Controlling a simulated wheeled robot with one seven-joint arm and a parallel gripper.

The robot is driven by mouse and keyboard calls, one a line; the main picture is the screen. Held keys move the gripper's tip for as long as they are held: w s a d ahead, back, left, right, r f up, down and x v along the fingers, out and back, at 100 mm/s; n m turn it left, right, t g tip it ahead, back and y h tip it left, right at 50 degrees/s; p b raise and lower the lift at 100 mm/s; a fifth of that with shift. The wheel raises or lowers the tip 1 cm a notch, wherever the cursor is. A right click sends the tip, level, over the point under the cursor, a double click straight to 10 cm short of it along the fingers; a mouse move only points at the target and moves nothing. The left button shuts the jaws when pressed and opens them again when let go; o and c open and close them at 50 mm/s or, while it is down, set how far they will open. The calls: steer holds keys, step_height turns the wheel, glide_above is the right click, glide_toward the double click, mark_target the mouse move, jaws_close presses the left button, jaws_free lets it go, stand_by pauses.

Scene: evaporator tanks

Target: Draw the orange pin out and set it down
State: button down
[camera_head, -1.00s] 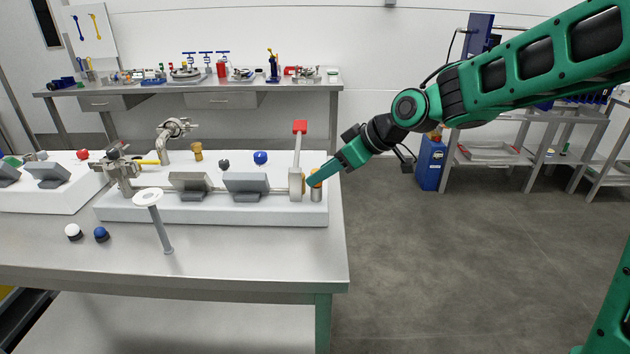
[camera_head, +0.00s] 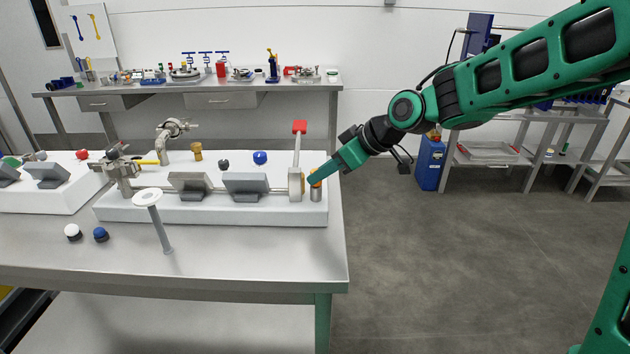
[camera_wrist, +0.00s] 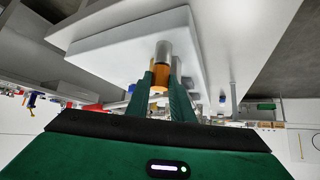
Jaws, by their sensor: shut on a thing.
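The orange pin (camera_head: 314,178) shows at the right end of the white base block (camera_head: 220,212), on top of a short metal post (camera_head: 316,193). In the wrist view the orange pin (camera_wrist: 160,78) lies between my two green fingers, in line with the metal cylinder (camera_wrist: 163,52). My gripper (camera_head: 312,181) reaches in from the right and is shut on the pin. The pin still appears to meet the metal post; whether any of its shaft is out of the post I cannot tell.
A red-tipped lever (camera_head: 299,128) stands upright just left of the pin. Grey blocks (camera_head: 246,186), a blue knob (camera_head: 260,157) and a white-topped stand (camera_head: 150,198) are further left.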

steer(key=shift+r, duration=1.85)
steer(key=shift+r, duration=2.95)
